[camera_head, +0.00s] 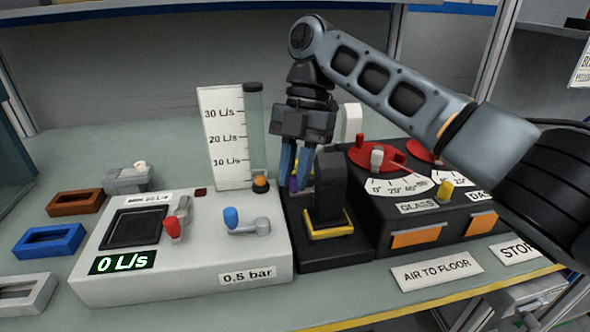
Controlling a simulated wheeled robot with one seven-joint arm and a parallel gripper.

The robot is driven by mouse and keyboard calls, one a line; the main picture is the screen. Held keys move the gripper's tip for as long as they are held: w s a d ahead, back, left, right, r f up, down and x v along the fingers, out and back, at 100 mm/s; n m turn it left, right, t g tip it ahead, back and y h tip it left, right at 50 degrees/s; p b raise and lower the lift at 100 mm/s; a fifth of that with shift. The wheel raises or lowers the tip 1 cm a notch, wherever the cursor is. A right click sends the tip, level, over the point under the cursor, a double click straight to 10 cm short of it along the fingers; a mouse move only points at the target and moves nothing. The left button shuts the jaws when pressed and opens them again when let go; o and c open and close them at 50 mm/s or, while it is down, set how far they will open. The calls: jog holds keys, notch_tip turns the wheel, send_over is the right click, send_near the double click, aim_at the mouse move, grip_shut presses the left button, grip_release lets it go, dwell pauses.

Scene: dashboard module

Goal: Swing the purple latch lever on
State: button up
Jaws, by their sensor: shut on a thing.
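The purple latch lever (293,184) shows as a small purple patch low between my fingertips, on the black latch module (325,262) in the middle of the console. My gripper (295,182) reaches down from above with its blue fingers on either side of the lever and is shut on it. Most of the lever is hidden by the fingers and by the upright black block (331,180) to their right. The lever's exact angle cannot be told.
A white panel (190,268) with a red lever (173,227), a blue-knobbed lever (247,222) and a display reading 0 L/s stands left. A black dial panel (425,200) is at right, under my arm.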

grip_shut()
